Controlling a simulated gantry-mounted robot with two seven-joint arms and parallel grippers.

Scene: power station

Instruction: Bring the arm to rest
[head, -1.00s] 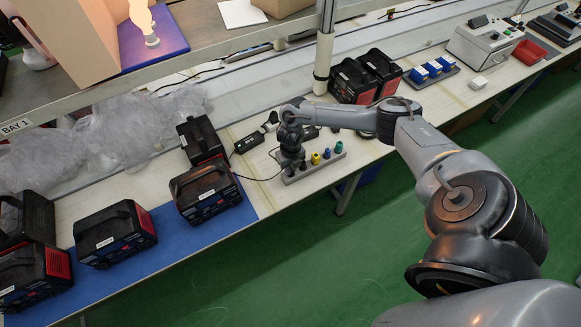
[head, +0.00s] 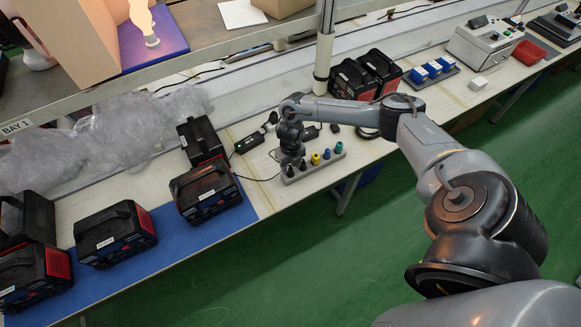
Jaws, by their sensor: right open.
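My right arm reaches in from the lower right over the bench. My right gripper (head: 291,158) points down over the left part of a grey rack (head: 318,169) of coloured plugs. It is open, but its fingertips are small and dark against the black plugs, so I cannot tell whether they touch anything. Yellow, blue and green plugs stand upright in the rack to the right of the gripper. My left gripper is not in view.
Several black and red power units, such as this one (head: 205,190), stand on the blue mat (head: 235,222) at left. More stand behind the arm (head: 352,80). A shelf post (head: 324,60) rises close behind the wrist. Green floor (head: 330,260) is clear in front.

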